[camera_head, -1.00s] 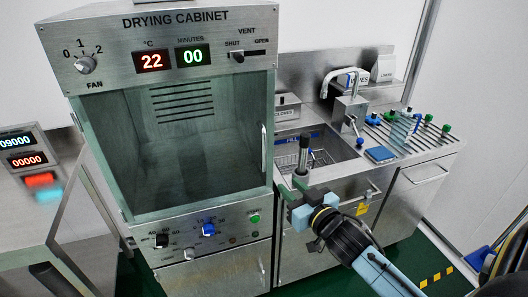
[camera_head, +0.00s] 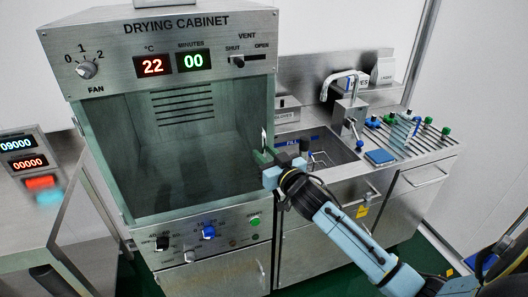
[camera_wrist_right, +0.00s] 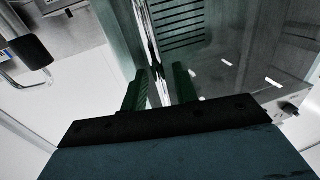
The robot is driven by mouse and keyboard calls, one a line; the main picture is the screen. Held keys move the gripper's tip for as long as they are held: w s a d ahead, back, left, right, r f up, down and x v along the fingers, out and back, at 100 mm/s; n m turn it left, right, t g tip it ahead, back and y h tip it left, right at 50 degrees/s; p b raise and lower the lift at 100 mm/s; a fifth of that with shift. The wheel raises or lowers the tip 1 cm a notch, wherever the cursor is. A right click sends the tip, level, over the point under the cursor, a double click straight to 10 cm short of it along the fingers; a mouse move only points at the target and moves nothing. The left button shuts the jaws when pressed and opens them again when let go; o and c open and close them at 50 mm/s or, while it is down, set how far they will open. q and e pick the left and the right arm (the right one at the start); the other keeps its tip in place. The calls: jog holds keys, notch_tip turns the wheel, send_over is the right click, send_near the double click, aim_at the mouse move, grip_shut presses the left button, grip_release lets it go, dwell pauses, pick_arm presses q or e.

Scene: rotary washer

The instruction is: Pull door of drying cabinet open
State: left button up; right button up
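The drying cabinet (camera_head: 250,95) stands at the left centre in the head view. Its glass door (camera_head: 165,165) looks closed, with a vertical metal handle (camera_head: 264,137) along its right edge. My right gripper (camera_head: 262,157) is at the lower part of this handle and hides some of it. In the right wrist view the green fingers of my right gripper (camera_wrist_right: 160,88) are spread apart. The handle (camera_wrist_right: 152,62) runs between them; I cannot tell whether either finger touches it. My left gripper is not in view.
A sink (camera_head: 335,152) and a rack with several small coloured items (camera_head: 425,128) are to the right of the cabinet. A metal counter with displays (camera_head: 22,152) stands at the left. Floor shows in front of the sink unit.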

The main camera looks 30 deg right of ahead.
jog(key=shift+w, duration=0.6)
grip_shut()
